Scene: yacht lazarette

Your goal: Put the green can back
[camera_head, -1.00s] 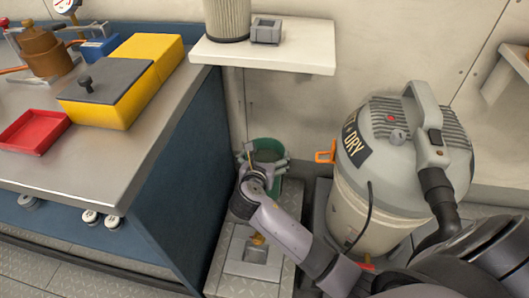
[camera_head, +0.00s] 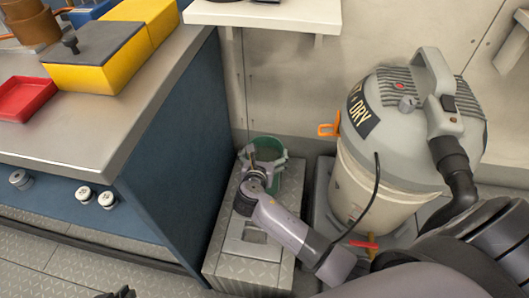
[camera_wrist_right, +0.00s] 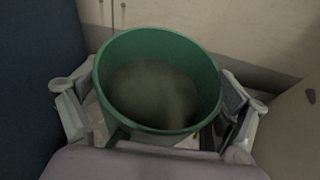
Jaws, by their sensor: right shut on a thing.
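The green can (camera_head: 270,148) is round and open at the top, at the far end of a grey diamond-plate box beside the blue cabinet. My right gripper (camera_head: 262,168) is shut on the can. In the right wrist view the can (camera_wrist_right: 207,92) sits upright between the two fingers, with a dull grey-green inside. Whether its base touches the box is hidden by the gripper and wrist.
The diamond-plate box (camera_head: 226,262) has a recess in its top. A wet/dry vacuum (camera_head: 385,180) stands close on the right. The blue cabinet (camera_head: 190,150) with a steel top is on the left. A white shelf (camera_head: 300,18) is above the can.

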